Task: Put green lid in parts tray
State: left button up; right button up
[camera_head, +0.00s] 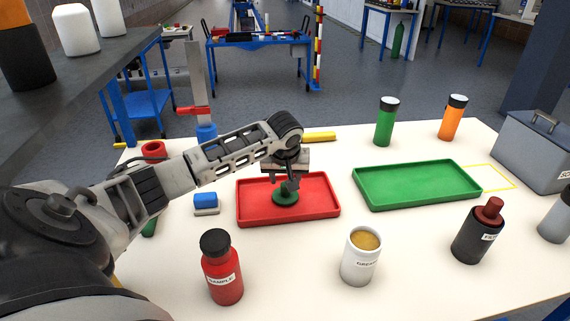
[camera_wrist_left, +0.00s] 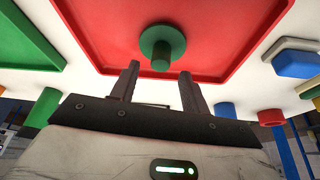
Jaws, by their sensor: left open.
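The green lid (camera_head: 285,196) is a round disc with a knob. It lies in the red tray (camera_head: 320,203), and in the left wrist view the lid (camera_wrist_left: 162,45) sits just beyond my fingertips, against the red tray floor (camera_wrist_left: 110,30). My left gripper (camera_head: 291,184) is over the red tray, at the lid. Its two fingers are apart in the left wrist view (camera_wrist_left: 160,78), with nothing visible between them. An empty green tray (camera_head: 418,186) stands to the right. No writing shows on either tray. My right gripper is not in view.
A red bottle (camera_head: 222,270), a white cup (camera_head: 360,258) and a dark bottle (camera_head: 476,235) stand along the front. A blue-topped block (camera_head: 205,203) is left of the red tray. Green (camera_head: 386,123) and orange (camera_head: 452,119) bottles stand behind; a grey box (camera_head: 532,150) is right.

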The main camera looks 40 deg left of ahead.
pick_arm(q)
jog(key=v, duration=0.7)
jog(key=shift+r, duration=0.4)
jog(key=shift+d, duration=0.1)
